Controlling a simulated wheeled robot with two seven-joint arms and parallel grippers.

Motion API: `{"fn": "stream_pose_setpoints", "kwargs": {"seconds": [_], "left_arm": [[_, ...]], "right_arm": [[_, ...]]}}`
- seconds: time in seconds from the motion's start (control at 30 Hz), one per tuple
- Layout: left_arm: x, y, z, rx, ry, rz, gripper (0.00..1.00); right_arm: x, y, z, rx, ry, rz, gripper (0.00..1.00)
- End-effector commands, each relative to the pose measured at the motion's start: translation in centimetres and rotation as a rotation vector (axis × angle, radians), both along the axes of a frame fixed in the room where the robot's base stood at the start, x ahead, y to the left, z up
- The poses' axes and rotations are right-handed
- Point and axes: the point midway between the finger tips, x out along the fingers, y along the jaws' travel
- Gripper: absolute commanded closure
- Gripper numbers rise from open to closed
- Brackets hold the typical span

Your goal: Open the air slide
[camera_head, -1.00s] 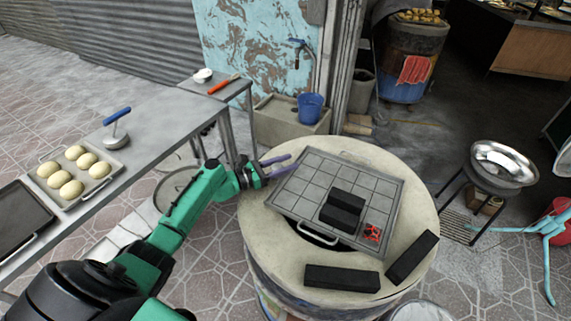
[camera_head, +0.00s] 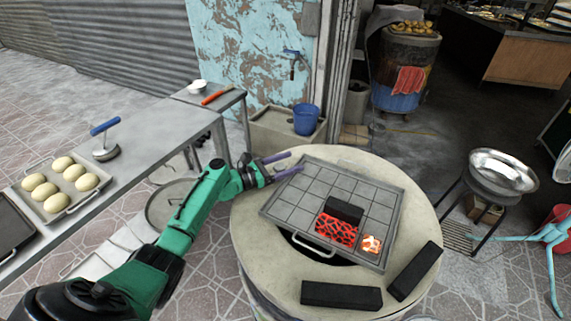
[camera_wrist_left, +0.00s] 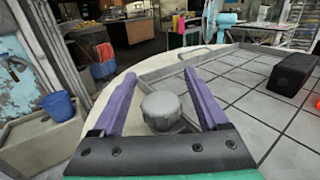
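A square grey tiled slab (camera_head: 290,209) with a metal rim and a front handle (camera_head: 312,246) lies on the round barrel oven top (camera_head: 245,225). A round grey knob (camera_wrist_left: 161,110) shows in the left wrist view at the slab's near edge. My left gripper (camera_head: 284,163) is open at the slab's far left corner; its purple fingers (camera_wrist_left: 157,98) stand either side of the knob, with gaps visible. I cannot tell which part is the air slide. A glowing red patch (camera_head: 336,231) and a smaller bright one (camera_head: 371,243) show on the slab. My right gripper is not in view.
A black block (camera_head: 344,209) sits on the slab; two more black bars (camera_head: 341,295) (camera_head: 415,270) lie on the oven rim. A table with a dough tray (camera_head: 80,205) stands left. A blue bucket (camera_head: 306,119) is behind, a metal bowl (camera_head: 502,170) right.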

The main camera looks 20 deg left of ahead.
Motion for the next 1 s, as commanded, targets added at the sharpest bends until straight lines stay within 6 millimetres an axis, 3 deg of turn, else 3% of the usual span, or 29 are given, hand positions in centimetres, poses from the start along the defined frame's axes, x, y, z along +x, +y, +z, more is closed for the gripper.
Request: {"fn": "stream_pose_setpoints", "kwargs": {"seconds": [0.17,0.7,1.0], "left_arm": [[-1.3,1.0,-0.1,0.000,0.002,0.001,0.23],[-10.3,8.0,-0.2,0.001,0.003,0.001,0.23],[-11.5,8.9,0.0,0.000,0.000,0.000,0.23]], "right_arm": [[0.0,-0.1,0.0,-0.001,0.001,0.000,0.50],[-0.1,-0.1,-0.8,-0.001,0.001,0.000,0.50],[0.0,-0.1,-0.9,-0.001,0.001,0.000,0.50]]}}
